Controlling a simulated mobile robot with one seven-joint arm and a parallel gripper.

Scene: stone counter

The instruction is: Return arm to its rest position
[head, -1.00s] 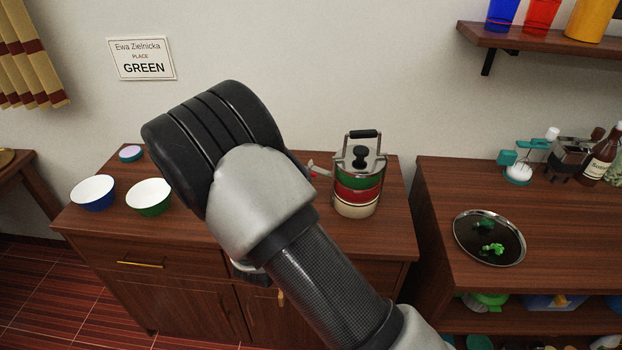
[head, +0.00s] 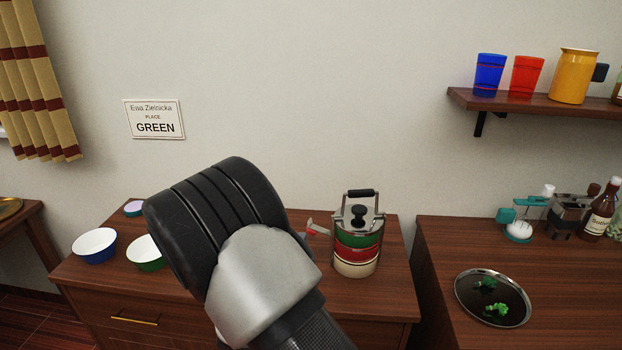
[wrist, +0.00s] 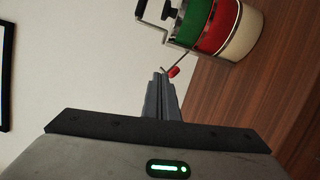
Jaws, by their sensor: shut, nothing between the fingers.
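My arm (head: 262,285) rises from the bottom of the head view in front of the left wooden cabinet. Its black and grey links hide part of the cabinet top, and the gripper is hidden behind them there. In the wrist view my gripper (wrist: 160,88) is shut and empty, its grey fingers pressed together. A stacked food carrier (head: 358,240) with green, red and cream tiers stands upright on the cabinet, right of my arm. In the wrist view the carrier (wrist: 217,25) appears beyond the fingertips, with a small red part near them; I cannot tell the exact gap.
A blue bowl (head: 95,246) and a partly hidden green bowl (head: 146,253) sit on the left cabinet (head: 395,290). A round tray (head: 465,305) with green pieces lies on the right cabinet. Cups stand on a wall shelf (head: 540,104). A sign (head: 154,119) reads GREEN.

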